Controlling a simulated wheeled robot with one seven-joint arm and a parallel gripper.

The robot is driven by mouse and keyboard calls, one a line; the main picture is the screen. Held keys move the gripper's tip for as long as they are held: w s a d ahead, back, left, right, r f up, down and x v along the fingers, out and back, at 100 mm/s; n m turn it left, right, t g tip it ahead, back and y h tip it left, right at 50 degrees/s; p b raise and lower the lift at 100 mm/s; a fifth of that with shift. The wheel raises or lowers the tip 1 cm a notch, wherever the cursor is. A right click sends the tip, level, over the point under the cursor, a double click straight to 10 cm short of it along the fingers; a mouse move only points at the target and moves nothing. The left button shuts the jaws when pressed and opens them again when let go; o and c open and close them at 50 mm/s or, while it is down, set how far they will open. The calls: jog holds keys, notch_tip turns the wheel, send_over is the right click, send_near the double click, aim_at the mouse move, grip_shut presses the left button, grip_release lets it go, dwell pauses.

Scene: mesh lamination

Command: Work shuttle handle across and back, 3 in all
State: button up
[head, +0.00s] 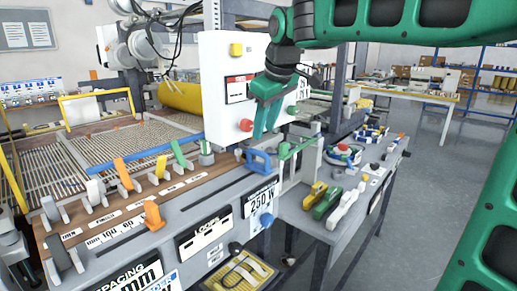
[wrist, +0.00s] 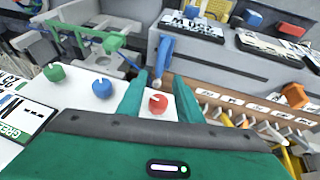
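A blue handle (head: 258,161) stands on the grey front rail of the machine, and I take it to be the shuttle handle, though no label confirms this. In the wrist view the blue handle (wrist: 164,52) shows beyond my fingertips. My gripper (head: 265,133) is in front of the white control box, above the blue handle. In the wrist view my gripper (wrist: 160,80) has its two green fingers apart with nothing held between them. It does not touch the blue handle.
The white control box (head: 220,62) with a red knob (wrist: 158,104) is close behind my gripper. An orange lever (head: 153,215) and several coloured levers line the left side. Hand tools (head: 326,203) lie on the right table.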

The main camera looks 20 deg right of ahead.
aim_at(260, 153)
jog(key=x, duration=0.8)
jog(key=shift+f, duration=0.15)
jog(key=shift+c, duration=0.4)
grip_shut()
